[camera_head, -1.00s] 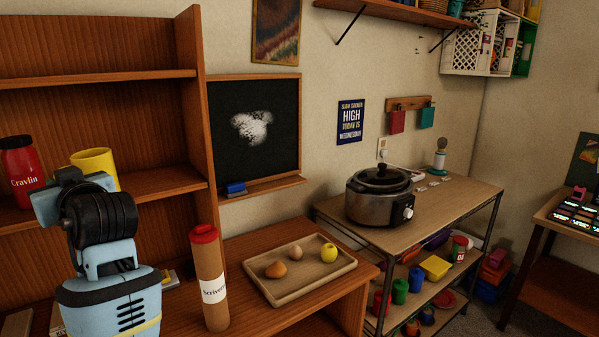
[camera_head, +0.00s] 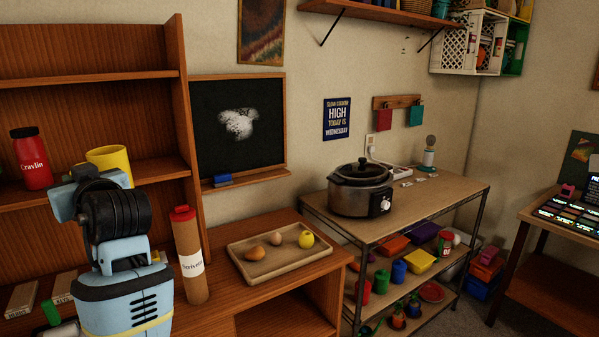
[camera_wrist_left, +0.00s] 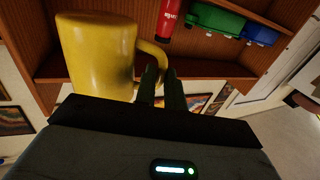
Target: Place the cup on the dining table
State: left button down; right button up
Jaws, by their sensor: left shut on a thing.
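The yellow cup (camera_head: 110,159) is at the left of the head view, partly hidden behind my left arm. It looks held up in front of the wooden shelf unit. In the left wrist view the cup (camera_wrist_left: 98,48) is large, with its handle to the right. My left gripper (camera_wrist_left: 161,80) is shut on the cup at the handle. In the head view its fingers are hidden by my own wrist. My right gripper is not in view. I cannot tell a dining table among the furniture.
A red-capped tube (camera_head: 190,255) stands on the wooden desk beside my left arm. A tray (camera_head: 270,268) with food lies right of it. A slow cooker (camera_head: 360,200) is on a metal-framed cart (camera_head: 425,205). A red jar (camera_head: 32,165) stands on the shelf.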

pick_arm(q)
jog(key=s+d+f+m+t+h, duration=0.3)
jog(key=d+f+m+t+h, duration=0.7)
jog(key=d+f, duration=0.85)
jog(key=s+d+f+m+g+h, duration=0.1)
jog(key=s+d+f+h, duration=0.3)
jog(key=s+f, duration=0.4)
notch_tip(320, 180, down, 2)
jog(key=shift+s+d+f+m+g+h, duration=0.2)
jog(key=shift+s+d+m+g+h, duration=0.15)
jog(key=shift+h, duration=0.25)
